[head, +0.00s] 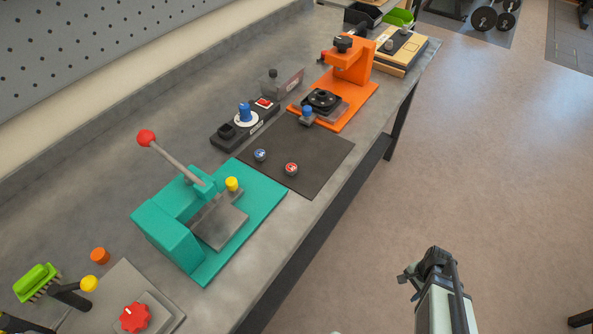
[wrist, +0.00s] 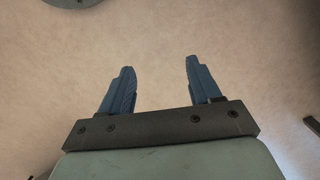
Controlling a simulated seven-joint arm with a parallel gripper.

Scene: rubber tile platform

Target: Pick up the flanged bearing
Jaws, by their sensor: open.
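I cannot tell for sure which piece is the flanged bearing. A small round piece with a blue top (head: 260,155) and one with a red top (head: 291,169) sit apart on the dark mat (head: 318,153) on the bench. A small grey part with a blue top (head: 307,117) stands at the mat's far edge. A black round part (head: 322,98) sits on the base of the orange press. My gripper (head: 405,278) is off the bench's right side, above the floor, away from all of these. In the wrist view my gripper (wrist: 160,85) is open and empty, its two blue fingers apart.
A teal lever press (head: 172,245) with a red knob stands nearer on the bench, left of the mat. The orange press (head: 350,62) and a black control box (head: 240,130) stand beyond. The bench's right edge lies between my arm and the mat. The floor is open.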

